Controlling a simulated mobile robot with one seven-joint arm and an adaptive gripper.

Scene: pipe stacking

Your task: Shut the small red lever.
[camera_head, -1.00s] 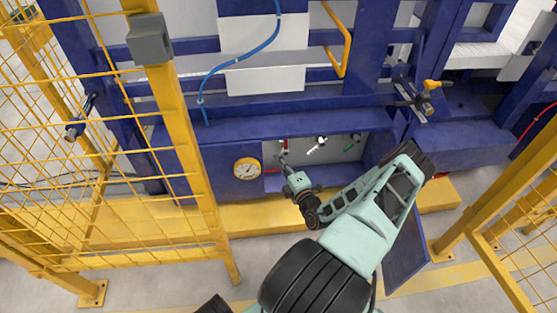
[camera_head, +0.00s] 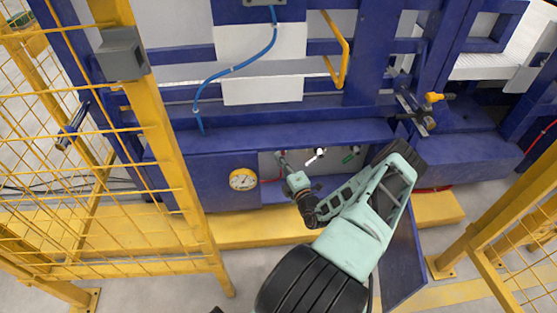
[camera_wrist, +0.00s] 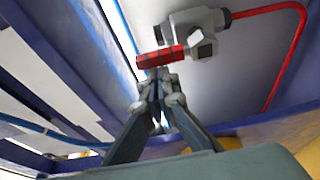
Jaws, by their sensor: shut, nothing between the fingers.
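The small red lever (camera_wrist: 160,57) shows in the wrist view, on a grey valve body (camera_wrist: 195,32) with a red hose. My gripper (camera_wrist: 160,78) is shut and empty. Its fingertips are right at the lever's lower side in that view, touching it or very nearly so; I cannot tell which. In the head view my gripper (camera_head: 282,160) reaches into the recess of the blue frame and largely hides the red lever there.
A white-handled valve (camera_head: 315,156) and a green-handled valve (camera_head: 350,156) sit to the right in the same recess. A pressure gauge (camera_head: 243,179) is on the left. An open blue door (camera_head: 403,255) hangs at the right. A yellow mesh fence (camera_head: 95,150) stands at the left.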

